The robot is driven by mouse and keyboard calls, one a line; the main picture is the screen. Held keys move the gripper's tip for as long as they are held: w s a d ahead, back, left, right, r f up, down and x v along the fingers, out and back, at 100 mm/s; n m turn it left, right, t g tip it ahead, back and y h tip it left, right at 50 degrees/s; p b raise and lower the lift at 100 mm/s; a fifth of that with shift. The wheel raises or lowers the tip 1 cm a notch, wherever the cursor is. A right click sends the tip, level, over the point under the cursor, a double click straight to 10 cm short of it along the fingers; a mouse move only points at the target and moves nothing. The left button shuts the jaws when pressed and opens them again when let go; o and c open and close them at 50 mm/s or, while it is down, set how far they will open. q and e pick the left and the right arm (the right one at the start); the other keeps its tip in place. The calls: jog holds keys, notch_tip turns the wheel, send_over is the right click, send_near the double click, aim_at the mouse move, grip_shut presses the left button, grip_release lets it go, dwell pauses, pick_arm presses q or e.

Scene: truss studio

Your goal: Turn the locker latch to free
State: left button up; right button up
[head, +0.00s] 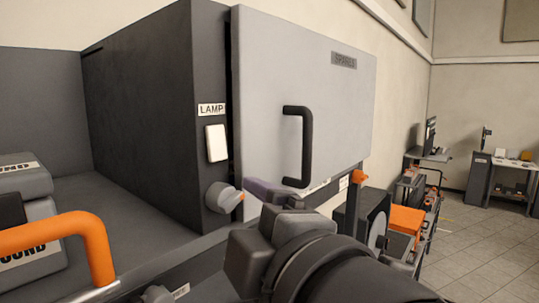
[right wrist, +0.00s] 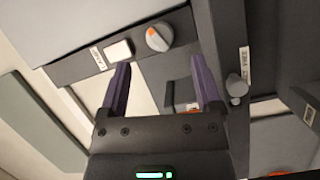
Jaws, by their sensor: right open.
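The locker (head: 145,120) is a dark grey cabinet with a light grey door (head: 345,130) and a black bar handle (head: 306,150). A round grey knob with an orange mark (head: 222,197), which looks like the latch, sits on the front frame below a white switch. The knob also shows in the right wrist view (right wrist: 158,39). My right gripper (head: 258,194) is open and empty. In the right wrist view its purple fingers (right wrist: 160,68) are spread, with the knob beyond the tips and between them in the picture; no contact is visible. My left gripper is out of view.
The white switch (head: 216,143) has a LAMP label (head: 212,110) above it. An orange tube handle (head: 75,230) and grey cases (head: 25,180) are at the left. Carts with equipment (head: 405,215) stand at the right; open tiled floor (head: 470,240) lies beyond.

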aim_at(231, 206)
jog(key=p+x, duration=0.1)
jog(key=x, duration=0.4)
jog(key=shift+w+a, duration=0.2)
grip_shut()
